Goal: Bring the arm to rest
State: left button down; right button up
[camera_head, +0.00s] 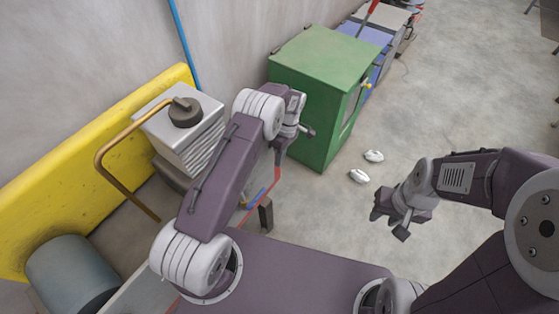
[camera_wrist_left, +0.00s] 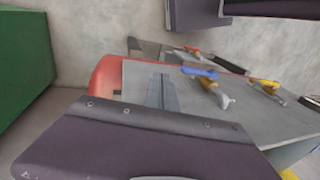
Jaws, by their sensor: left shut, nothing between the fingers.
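My left arm reaches up and away from my base in the head view. Its gripper (camera_head: 305,129) is shut and empty, in front of the green cabinet's near side and partly hidden by the wrist. In the left wrist view, dark gripper parts show at the top edge, over a tool bench. My right gripper (camera_head: 391,216) hangs above the open floor at the right in the head view. Its fingers are small and angled there, so I cannot tell whether they are apart.
A green cabinet (camera_head: 312,62) stands near the wall. Two white crumpled items, one nearer (camera_head: 359,176) and one farther (camera_head: 374,155), lie on the floor. A grey bench (camera_wrist_left: 140,83) with a red edge holds several tools. A yellow panel (camera_head: 50,195) and a white louvred box (camera_head: 160,128) stand left.

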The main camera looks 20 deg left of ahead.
pick_arm(q)
jog(key=w+a+r+t, duration=0.1)
jog(key=w+r+t, duration=0.15)
jog(key=r, duration=0.85)
jog(key=s+a+r, duration=0.2)
jog(key=s+r, duration=0.3)
jog(key=r, duration=0.2)
jog(key=s+f+m+t+h, duration=0.1)
jog(key=s+f+m, duration=0.1)
jog(key=s+m, duration=1.1)
jog(key=s, duration=0.4)
jog(key=shift+s+f+m, duration=0.2)
jog(key=shift+f+m, duration=0.15)
jog(key=shift+m, duration=0.05)
